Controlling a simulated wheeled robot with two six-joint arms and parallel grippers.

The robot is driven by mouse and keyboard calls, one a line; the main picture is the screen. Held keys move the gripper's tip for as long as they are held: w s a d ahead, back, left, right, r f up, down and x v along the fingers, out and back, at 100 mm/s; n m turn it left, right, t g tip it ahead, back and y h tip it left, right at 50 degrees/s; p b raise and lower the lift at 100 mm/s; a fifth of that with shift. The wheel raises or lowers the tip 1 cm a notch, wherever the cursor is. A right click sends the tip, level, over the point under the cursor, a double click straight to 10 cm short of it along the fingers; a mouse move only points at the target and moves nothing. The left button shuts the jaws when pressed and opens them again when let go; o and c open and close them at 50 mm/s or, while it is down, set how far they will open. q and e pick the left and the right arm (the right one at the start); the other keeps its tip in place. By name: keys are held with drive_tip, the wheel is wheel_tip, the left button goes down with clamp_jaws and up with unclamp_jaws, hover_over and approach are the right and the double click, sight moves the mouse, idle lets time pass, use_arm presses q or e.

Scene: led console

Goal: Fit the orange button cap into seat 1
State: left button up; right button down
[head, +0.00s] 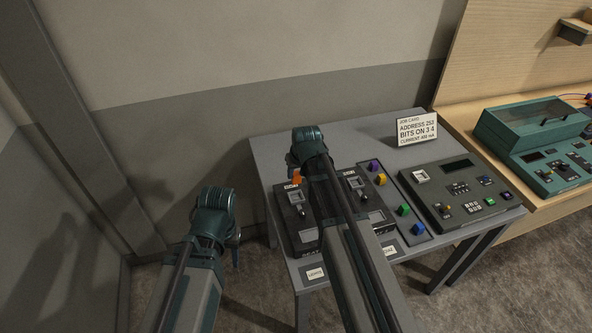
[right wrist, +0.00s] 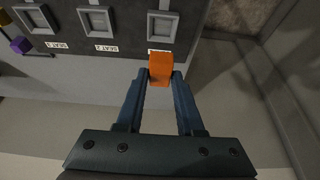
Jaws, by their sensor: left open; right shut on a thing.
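My right gripper (right wrist: 160,76) is shut on the orange button cap (right wrist: 160,66). In the head view the orange cap (head: 297,178) shows beside the right gripper at the far edge of the dark seat panel (head: 305,240). In the right wrist view the cap overlaps the panel edge and mostly hides a label below the rightmost square seat (right wrist: 162,27). That seat is empty and its number is hidden; the neighbouring seat (right wrist: 99,22) is labelled 2. Contact between cap and panel cannot be told. My left gripper (head: 235,252) is open and empty, left of the table.
Purple (head: 374,166), yellow (head: 380,179), green (head: 404,210) and blue (head: 418,228) caps stand in a strip right of the panel. A keypad console (head: 462,190) and a job card (head: 417,129) are further right. The table's back left corner (head: 268,150) is clear.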

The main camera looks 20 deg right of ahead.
drive_tip(key=shift+f+b, duration=3.2)
drive_tip(key=shift+f, duration=0.1)
drive_tip(key=shift+f+b, duration=1.1)
drive_tip(key=shift+c, duration=2.3)
unclamp_jaws()
drive_tip(key=shift+r, duration=0.1)
drive_tip(key=p+v, duration=1.2)
drive_tip(key=v, duration=0.1)
drive_tip(key=shift+r+p, duration=0.3)
drive_tip(key=shift+p, duration=0.1)
drive_tip(key=shift+s, duration=0.1)
